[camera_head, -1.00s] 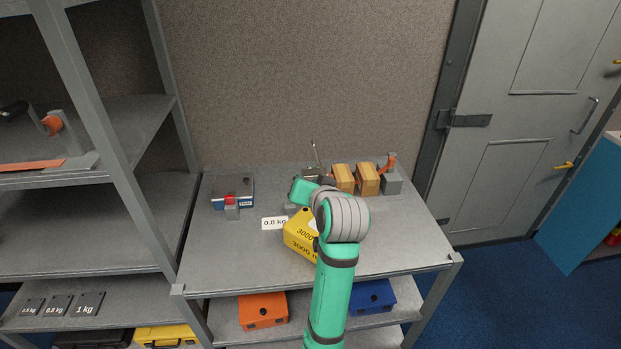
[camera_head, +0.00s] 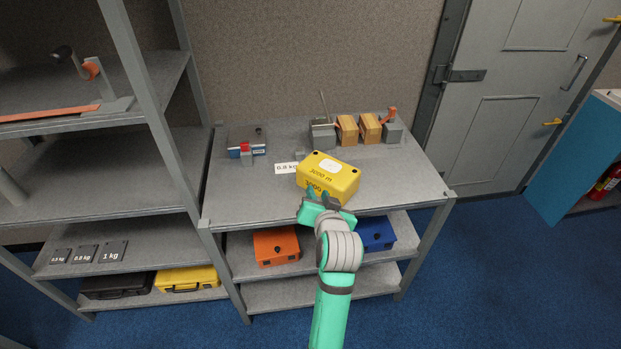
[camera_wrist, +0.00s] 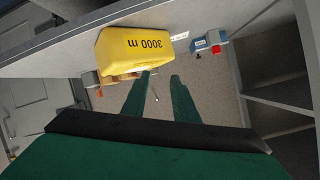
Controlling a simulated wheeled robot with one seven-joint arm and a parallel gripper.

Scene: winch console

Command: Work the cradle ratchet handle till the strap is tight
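On the bench, a grey block (camera_head: 322,134) with a thin upright rod (camera_head: 323,106) stands left of two wooden blocks (camera_head: 358,128). A grey block with an orange piece (camera_head: 391,115) stands at their right. On the upper left shelf an orange strap (camera_head: 50,113) lies flat beside a grey bracket with an orange part and a dark-ended handle (camera_head: 62,53). I cannot tell which is the cradle ratchet. My gripper (camera_head: 322,196) is open and empty at the front of the bench; its parted fingers also show in the wrist view (camera_wrist: 160,74).
A yellow case (camera_head: 327,180) marked 3000 m stands between my gripper and the wooden blocks. A white 0.8 kg label (camera_head: 286,168) and a blue-grey device (camera_head: 246,142) are to its left. The bench's right side is clear.

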